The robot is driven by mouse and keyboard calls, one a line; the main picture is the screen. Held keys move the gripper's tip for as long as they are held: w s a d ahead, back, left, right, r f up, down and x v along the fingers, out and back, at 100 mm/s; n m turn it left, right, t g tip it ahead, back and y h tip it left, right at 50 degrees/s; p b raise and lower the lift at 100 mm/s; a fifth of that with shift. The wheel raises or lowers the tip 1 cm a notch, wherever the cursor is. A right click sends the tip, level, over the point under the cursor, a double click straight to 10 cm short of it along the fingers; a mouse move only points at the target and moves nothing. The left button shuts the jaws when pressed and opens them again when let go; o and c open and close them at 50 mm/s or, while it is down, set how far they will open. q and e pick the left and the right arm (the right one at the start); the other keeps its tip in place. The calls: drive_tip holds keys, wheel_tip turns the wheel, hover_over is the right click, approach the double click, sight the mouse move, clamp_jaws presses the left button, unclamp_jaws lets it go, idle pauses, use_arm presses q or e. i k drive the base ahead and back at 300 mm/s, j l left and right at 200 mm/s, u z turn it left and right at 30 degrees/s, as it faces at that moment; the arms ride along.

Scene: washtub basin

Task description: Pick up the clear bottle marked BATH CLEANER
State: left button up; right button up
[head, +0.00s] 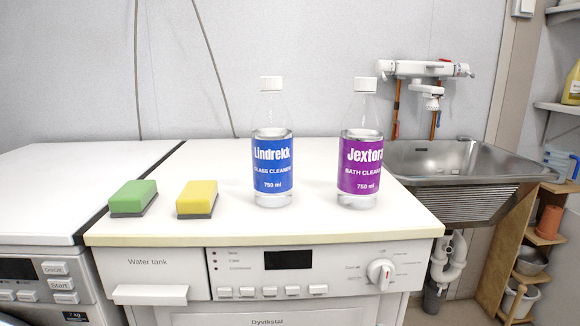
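The clear bottle marked BATH CLEANER (360,178) stands upright on the white machine top, right of centre in the head view. It has a purple label reading Jextora, 750 ml, and a white cap. A similar clear bottle marked GLASS CLEANER (272,172), with a blue Lindrekk label and a white cap, stands upright to its left, with a gap between them. Neither of my grippers shows in the head view.
A green sponge (133,196) and a yellow sponge (198,196) lie left of the bottles on the machine top (230,226). A metal washtub basin (440,164) with a wall tap is at the right. A wooden shelf unit (510,240) stands beyond it. The machine's front edge is clear.

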sight(361, 137)
drive_tip(key=k+l+z, duration=0.1)
drive_tip(key=l+z, duration=0.45)
drive_tip(key=z, duration=0.15)
drive_tip(key=l+z, duration=0.35)
